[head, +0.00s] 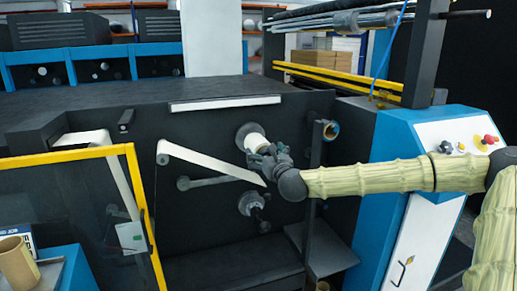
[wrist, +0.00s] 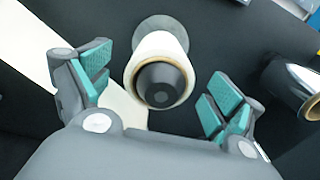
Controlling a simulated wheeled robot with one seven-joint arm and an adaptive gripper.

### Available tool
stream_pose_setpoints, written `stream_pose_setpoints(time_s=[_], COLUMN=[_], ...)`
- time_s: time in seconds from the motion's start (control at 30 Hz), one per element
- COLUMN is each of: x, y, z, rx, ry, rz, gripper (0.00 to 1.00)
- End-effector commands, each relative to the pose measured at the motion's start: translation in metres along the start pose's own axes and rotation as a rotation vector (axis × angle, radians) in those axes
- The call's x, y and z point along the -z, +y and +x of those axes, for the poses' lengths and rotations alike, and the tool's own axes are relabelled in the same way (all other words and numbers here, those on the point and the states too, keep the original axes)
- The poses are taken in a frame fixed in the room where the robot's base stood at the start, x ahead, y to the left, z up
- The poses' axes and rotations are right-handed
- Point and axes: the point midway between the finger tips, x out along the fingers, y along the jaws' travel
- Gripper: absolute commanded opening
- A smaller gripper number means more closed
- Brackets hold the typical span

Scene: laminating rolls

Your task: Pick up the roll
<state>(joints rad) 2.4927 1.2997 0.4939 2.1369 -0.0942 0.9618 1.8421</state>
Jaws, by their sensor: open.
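The white roll (head: 250,137) sits on a spindle that sticks out of the dark machine panel. In the wrist view the roll (wrist: 152,47) shows a brown core ring around a dark spindle end (wrist: 162,84). My gripper (head: 262,158) is in front of the roll in the head view and partly hides it. In the wrist view my gripper (wrist: 155,95) has its teal-padded fingers wide apart, one on each side of the roll. Gaps show between both pads and the roll, so nothing is held.
A white film strip (head: 210,161) runs beside the roll. A lower spindle (head: 250,203) sticks out below. A shiny roll end (wrist: 300,85) is close to the right finger. A dark vertical post (head: 316,160) stands right of my gripper. A yellow-framed guard (head: 75,155) is at left.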

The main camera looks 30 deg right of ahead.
Motion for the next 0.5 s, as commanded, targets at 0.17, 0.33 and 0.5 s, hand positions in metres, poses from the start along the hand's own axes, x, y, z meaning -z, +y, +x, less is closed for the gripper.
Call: stream_pose_setpoints(time_s=[0.17, 0.33, 0.5], x=[0.000, 0.002, 0.003], y=[-0.001, -0.003, -0.003], z=[0.013, 0.034, 0.048], rx=[0.001, -0.001, 0.000], ry=[0.002, 0.003, 0.001], rz=[-0.003, -0.004, -0.002], gripper=[0.93, 0.93, 0.93])
